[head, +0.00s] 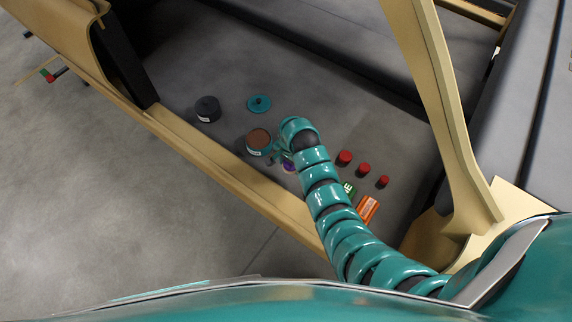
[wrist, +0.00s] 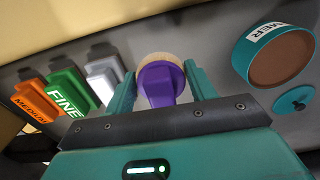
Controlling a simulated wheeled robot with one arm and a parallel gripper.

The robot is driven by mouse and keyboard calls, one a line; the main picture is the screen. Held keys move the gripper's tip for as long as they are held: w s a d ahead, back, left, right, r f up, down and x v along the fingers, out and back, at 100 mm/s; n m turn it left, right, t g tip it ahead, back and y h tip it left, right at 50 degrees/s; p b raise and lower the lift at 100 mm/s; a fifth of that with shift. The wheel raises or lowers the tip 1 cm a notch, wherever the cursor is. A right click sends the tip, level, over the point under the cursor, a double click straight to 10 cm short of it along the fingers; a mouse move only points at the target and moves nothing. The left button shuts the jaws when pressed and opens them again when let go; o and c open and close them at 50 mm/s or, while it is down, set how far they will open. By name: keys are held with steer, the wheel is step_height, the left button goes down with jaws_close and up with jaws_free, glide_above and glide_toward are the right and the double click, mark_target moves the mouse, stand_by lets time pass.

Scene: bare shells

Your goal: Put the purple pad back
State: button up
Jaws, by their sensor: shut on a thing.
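A purple pad (wrist: 162,84) with a tan round face sits between the two teal fingers of my gripper (wrist: 160,88) in the wrist view. The gripper is shut on it. In the head view the purple pad (head: 288,166) shows only as a small patch beside the end of my arm, with my gripper (head: 279,158) partly hidden there. I cannot tell how high the pad is above the grey surface.
An orange MEDIUM block (wrist: 36,101), a green FINE block (wrist: 68,92) and a pale block (wrist: 103,78) stand left. A teal tub (wrist: 243,58) with brown contents and a teal lid (wrist: 293,100) are right. A dark tub (head: 208,109) and red cylinders (head: 363,169) lie farther out.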

mark_target(286, 162)
steer(key=shift+w+a+f, duration=0.35)
steer(key=shift+w+f, duration=0.45)
steer(key=shift+f, duration=0.1)
steer(key=shift+w+a+f, duration=0.3)
steer(key=shift+w+f, duration=0.45)
steer(key=shift+f, duration=0.15)
steer(key=shift+w+a+f, duration=0.1)
steer(key=shift+w+f, duration=0.05)
steer(key=shift+f, duration=0.3)
steer(key=shift+w+f, duration=0.1)
steer(key=shift+f, duration=1.35)
steer(key=shift+f, duration=0.1)
steer(key=o, duration=1)
steer(key=shift+c, duration=0.2)
steer(key=shift+r, duration=0.2)
